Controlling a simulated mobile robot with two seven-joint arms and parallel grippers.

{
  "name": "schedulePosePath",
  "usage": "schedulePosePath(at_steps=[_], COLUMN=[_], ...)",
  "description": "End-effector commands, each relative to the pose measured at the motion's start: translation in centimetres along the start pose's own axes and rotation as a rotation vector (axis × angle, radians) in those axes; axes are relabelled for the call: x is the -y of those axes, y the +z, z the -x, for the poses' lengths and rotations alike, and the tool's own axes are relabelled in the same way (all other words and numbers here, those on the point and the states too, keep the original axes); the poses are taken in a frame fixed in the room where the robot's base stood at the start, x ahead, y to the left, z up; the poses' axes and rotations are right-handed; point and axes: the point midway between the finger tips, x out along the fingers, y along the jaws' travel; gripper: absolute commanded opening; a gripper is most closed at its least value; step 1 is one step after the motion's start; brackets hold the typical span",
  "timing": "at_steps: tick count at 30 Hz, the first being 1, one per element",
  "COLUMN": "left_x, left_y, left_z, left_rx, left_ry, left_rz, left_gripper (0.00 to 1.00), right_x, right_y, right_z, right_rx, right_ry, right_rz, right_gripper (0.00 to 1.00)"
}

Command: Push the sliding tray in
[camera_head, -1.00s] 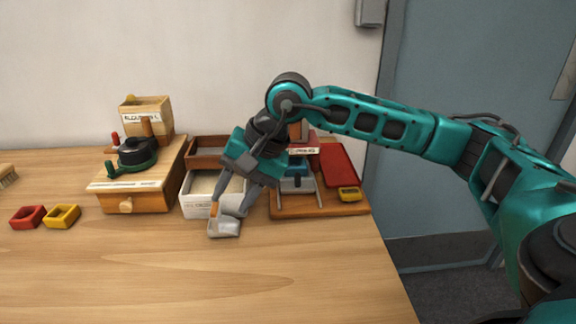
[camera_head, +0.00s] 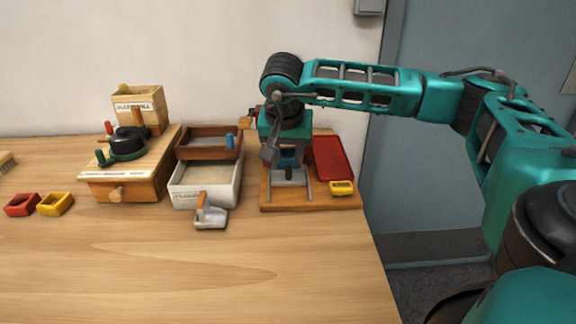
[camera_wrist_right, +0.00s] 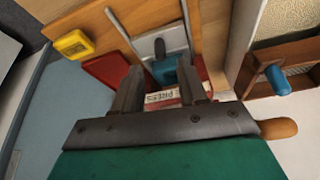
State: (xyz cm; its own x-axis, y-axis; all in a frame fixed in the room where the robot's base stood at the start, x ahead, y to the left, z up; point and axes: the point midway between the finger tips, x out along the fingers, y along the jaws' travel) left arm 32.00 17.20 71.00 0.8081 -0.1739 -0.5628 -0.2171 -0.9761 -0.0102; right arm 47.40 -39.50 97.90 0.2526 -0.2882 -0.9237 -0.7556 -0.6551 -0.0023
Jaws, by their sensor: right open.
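A grey metal plate (camera_head: 290,183), which seems to be the sliding tray, lies between two metal rails on a wooden board (camera_head: 325,202) at the right end of the table. In the right wrist view the plate (camera_wrist_right: 157,43) carries a dark knob and a blue block (camera_wrist_right: 166,70). My right gripper (camera_head: 287,158) points down over the rear of the rails. In its wrist view, its fingers (camera_wrist_right: 160,82) are apart, with the blue block appearing between their tips. I cannot tell whether they touch it. My left gripper is out of view.
The front table is clear.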

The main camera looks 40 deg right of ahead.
Motion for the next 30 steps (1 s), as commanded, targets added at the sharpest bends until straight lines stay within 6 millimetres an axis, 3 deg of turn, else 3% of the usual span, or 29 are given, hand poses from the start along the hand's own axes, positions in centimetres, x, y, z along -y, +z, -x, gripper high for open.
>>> schedulePosePath(at_steps=[3,9,20,30], left_x=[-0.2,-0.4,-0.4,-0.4], left_y=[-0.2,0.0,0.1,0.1], left_z=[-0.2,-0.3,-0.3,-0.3], left_rx=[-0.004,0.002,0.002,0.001], left_ry=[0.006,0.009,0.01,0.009], left_rz=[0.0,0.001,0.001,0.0], left_gripper=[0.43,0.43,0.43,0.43], right_x=[0.0,0.1,0.1,0.1], right_y=[0.1,0.1,0.0,0.0], right_z=[-2.2,-4.3,-4.7,-4.7], right_rx=[0.002,0.001,0.001,0.001], right_ry=[0.001,-0.001,-0.002,-0.002], right_rz=[0.0,0.001,0.001,0.001], right_gripper=[0.42,0.42,0.42,0.1])
